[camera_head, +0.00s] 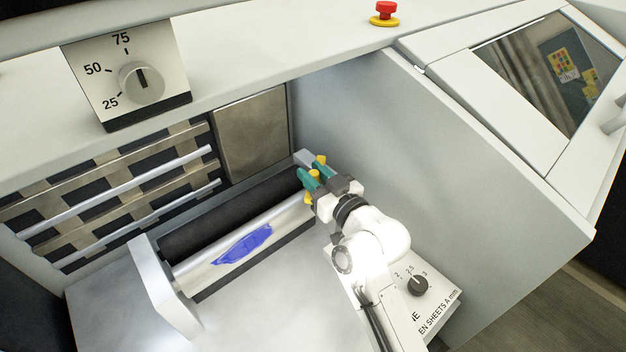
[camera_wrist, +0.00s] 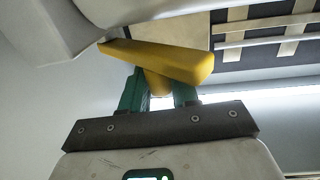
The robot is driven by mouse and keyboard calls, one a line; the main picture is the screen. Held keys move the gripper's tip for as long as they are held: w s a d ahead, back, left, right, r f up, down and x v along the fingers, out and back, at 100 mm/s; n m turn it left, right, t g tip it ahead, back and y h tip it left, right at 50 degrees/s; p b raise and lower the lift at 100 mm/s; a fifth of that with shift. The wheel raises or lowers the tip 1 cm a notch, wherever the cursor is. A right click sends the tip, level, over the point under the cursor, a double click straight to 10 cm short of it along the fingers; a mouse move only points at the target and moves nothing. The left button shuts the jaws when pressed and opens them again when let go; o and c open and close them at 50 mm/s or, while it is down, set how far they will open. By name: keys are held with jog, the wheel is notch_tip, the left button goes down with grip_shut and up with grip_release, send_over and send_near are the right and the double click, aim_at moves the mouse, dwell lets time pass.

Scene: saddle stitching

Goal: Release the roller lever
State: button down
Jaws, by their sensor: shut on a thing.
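The roller lever is yellow. In the wrist view the yellow lever (camera_wrist: 165,60) lies across the tips of my green fingers (camera_wrist: 159,86), with part of it between them. In the head view my gripper (camera_head: 315,174) is at the right end of the rollers, shut on the lever (camera_head: 320,160). Only small yellow parts show there; the rest is hidden by my fingers. A black roller (camera_head: 225,217) and a silver roller (camera_head: 205,268) with a blue smear (camera_head: 245,244) run to the left of it.
A grey side wall (camera_head: 440,170) stands close to the right of my arm. A bracket (camera_head: 160,290) holds the rollers' left end. A dial (camera_head: 418,284) is beside my arm. A large knob (camera_head: 141,82) and a red emergency button (camera_head: 386,10) are above.

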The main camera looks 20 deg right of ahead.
jog(key=shift+s+d+f+n+g+y+b, duration=0.15)
jog(key=shift+d+n+y+b, duration=0.4)
jog(key=shift+b, duration=0.95)
jog(key=shift+s+d+f+n+g+y+b, duration=0.1)
jog(key=shift+d+n+g+y+b, duration=0.4)
jog(key=shift+b, duration=1)
jog(key=shift+s+d+f+n+t+y+b, duration=0.2)
jog(key=shift+y+b, duration=0.55)
jog(key=shift+b, duration=0.75)
jog(key=shift+d+r+n+g+y+b, duration=0.2)
jog(key=shift+d+n+g+y+b, duration=0.15)
jog(key=shift+n+g+y+b, duration=0.45)
jog(key=shift+s+d+r+y+b, duration=0.15)
jog(key=shift+r+y+b, duration=0.15)
jog(key=shift+b, duration=0.15)
jog(key=c, duration=1)
grip_release()
jog(key=shift+a, duration=0.2)
jog(key=shift+a+r, duration=0.1)
